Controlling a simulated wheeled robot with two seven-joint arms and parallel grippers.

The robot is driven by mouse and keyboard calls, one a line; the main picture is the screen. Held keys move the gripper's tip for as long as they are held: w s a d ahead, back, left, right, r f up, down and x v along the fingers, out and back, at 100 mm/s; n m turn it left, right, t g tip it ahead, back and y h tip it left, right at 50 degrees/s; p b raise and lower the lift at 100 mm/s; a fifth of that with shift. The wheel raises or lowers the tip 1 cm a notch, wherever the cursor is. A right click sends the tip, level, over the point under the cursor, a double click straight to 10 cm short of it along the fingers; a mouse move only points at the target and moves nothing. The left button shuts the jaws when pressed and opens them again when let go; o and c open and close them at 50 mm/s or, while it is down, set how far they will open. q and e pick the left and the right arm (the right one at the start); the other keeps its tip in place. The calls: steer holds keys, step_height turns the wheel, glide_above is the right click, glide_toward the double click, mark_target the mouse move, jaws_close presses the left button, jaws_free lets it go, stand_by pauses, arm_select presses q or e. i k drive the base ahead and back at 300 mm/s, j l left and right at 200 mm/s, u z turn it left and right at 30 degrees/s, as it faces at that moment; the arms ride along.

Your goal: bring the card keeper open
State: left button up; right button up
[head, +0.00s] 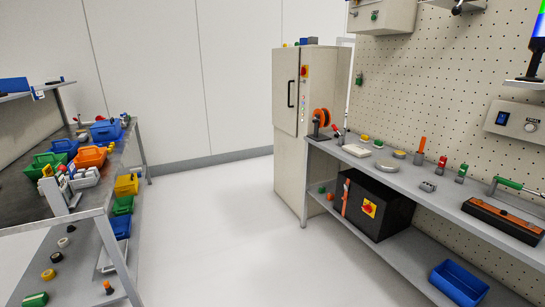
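I cannot tell for sure which thing is the card keeper. A tall grey cabinet (286,95) with a black door handle stands at the back, and its door looks shut. On the right bench lie a small pale flat box (356,150) and a long dark case with a brown top (503,219). A black box (378,204) with a red knob on a yellow plate sits on the shelf below. Neither of my grippers is in view.
The right bench (405,176) runs along a pegboard wall and holds small parts. A blue bin (459,284) is on its lower shelf. The left table (50,221) carries colored bins, including an orange one (89,157). The pale floor (219,235) between them is clear.

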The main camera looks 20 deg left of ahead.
mark_target(61, 169)
steer(key=i+j+u, duration=0.3)
steer(key=i+u, duration=0.15)
steer(key=i, duration=0.3)
steer(key=i+u, duration=0.5)
steer(key=i, duration=0.2)
steer(key=i+l+u, duration=0.2)
steer(key=i+u, duration=0.25)
steer(key=i, duration=0.3)
